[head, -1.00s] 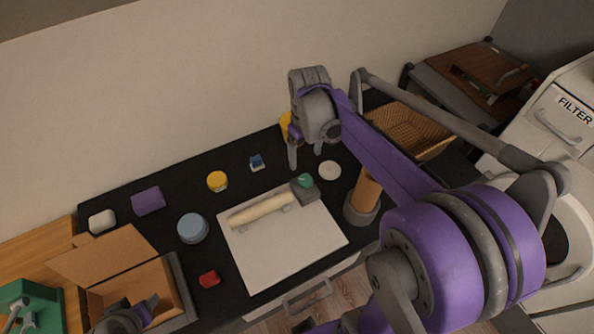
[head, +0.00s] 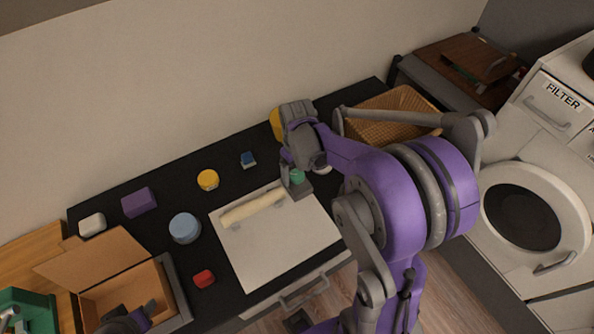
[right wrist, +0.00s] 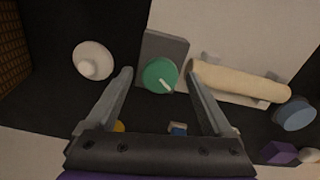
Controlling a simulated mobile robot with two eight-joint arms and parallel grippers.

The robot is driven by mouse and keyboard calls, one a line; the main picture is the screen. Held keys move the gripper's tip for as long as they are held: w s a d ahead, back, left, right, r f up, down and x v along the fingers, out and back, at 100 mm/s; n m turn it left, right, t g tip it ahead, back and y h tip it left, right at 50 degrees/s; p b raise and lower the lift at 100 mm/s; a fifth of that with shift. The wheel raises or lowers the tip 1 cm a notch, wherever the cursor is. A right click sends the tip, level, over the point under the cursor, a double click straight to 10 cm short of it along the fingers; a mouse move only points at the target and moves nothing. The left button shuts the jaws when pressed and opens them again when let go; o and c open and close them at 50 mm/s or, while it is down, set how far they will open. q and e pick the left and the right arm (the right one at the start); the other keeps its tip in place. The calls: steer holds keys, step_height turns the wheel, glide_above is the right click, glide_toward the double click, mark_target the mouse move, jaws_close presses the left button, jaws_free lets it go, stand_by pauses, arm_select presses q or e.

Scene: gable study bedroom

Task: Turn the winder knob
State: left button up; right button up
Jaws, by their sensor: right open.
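The green winder knob (head: 297,176) with a pale pointer bar sits on a grey block (head: 301,190) at the right end of a cream roll (head: 253,208), on a white board (head: 275,252). My right gripper (head: 294,167) is over the knob in the head view and partly hides it. In the right wrist view its open fingers (right wrist: 160,70) lie on either side of the knob (right wrist: 160,77), with gaps visible. Whether they are down at the knob's height is unclear. My left gripper (head: 140,315) shows only partly at the bottom left, by an open cardboard box (head: 125,292).
A white round piece (right wrist: 93,60) lies beside the grey block. A wicker basket (head: 400,118) stands to the right. A blue round container (head: 185,228), yellow jar (head: 208,180), purple block (head: 138,202) and red item (head: 204,279) stand on the black desktop.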

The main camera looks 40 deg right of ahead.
mark_target(297, 175)
steer(key=c, duration=1.4)
steer(key=shift+o, duration=0.2)
steer(key=shift+m, duration=0.8)
steer(key=o, duration=1.4)
steer(key=shift+c, duration=0.2)
steer(key=shift+r, duration=0.15)
step_height(297, 175, up, 11)
steer(key=shift+f, duration=0.2)
